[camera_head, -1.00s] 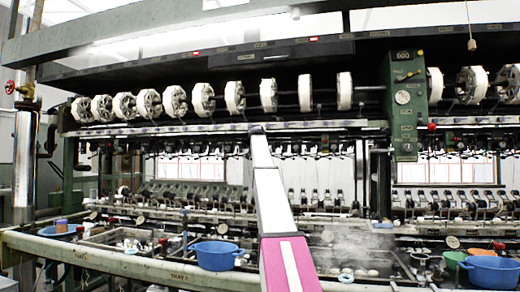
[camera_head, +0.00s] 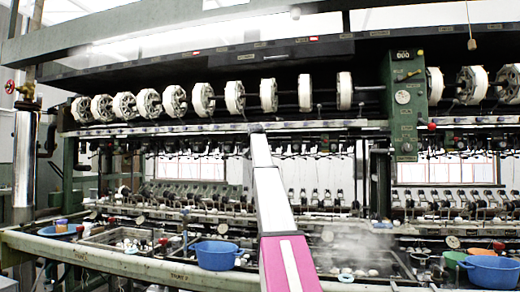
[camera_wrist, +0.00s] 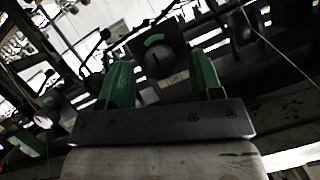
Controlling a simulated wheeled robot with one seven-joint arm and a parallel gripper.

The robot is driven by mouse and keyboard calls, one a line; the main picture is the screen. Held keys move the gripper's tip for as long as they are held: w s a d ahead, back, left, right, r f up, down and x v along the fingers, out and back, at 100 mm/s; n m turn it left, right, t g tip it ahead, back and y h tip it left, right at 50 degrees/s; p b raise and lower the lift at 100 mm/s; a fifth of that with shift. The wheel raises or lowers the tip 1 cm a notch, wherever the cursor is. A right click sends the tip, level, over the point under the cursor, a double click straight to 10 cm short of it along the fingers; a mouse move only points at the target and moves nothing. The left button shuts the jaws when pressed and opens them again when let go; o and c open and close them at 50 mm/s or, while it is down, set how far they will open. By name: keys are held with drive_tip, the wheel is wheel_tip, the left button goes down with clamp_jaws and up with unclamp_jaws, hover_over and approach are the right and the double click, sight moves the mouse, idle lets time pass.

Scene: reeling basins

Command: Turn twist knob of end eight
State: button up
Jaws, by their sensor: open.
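In the wrist view a dark box with a round twist knob (camera_wrist: 154,60) shows ahead of my gripper (camera_wrist: 161,66). A green arc is marked above the knob, and a small pale label plate (camera_wrist: 174,79) lies below it; its lettering is too small to read surely. My gripper's two green fingers are open, one on each side of the knob in the picture, with nothing seen between them. I cannot tell whether they touch the box. In the head view my arm reaches up to the machine's long rail (camera_head: 180,130); the gripper and knob are not distinguishable there.
A row of white reels (camera_head: 233,96) hangs above the rail. A green control box (camera_head: 404,105) stands to the right. A blue basin (camera_head: 216,254) sits on the front bench, with steam rising to its right. Cables and thin rods cross around the knob in the wrist view.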

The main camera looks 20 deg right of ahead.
drive_tip(key=v, duration=0.9)
drive_tip(key=shift+s, duration=0.25)
drive_tip(key=shift+a, duration=0.1)
